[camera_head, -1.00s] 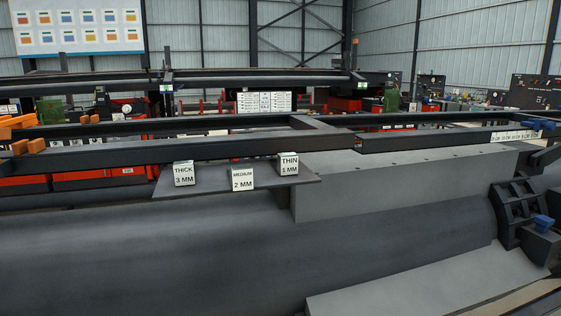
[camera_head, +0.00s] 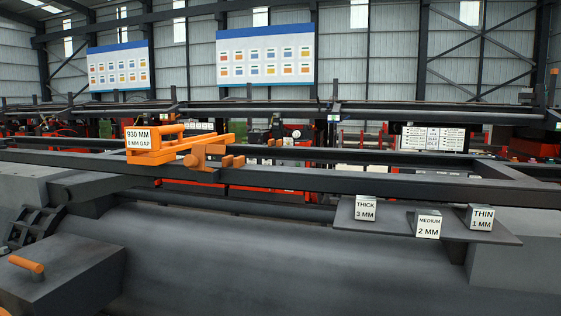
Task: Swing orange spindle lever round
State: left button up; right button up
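An orange rod-like handle (camera_head: 26,264) lies on top of a dark box (camera_head: 62,270) at the lower left; it looks like the orange spindle lever. An orange bracket assembly (camera_head: 205,158) sits on the long dark rail left of the middle. It carries a white label (camera_head: 138,138) reading 930 MM, 6 MM GAP. Neither of my grippers is in view.
A large dark roller (camera_head: 260,255) fills the foreground. Small blocks marked THICK 3 MM (camera_head: 366,208), MEDIUM 2 MM (camera_head: 428,224) and THIN 1 MM (camera_head: 480,217) stand on a shelf (camera_head: 345,217). A dark rail (camera_head: 330,180) crosses the view.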

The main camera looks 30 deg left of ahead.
aim_at(36, 269)
jog(key=u, duration=1.55)
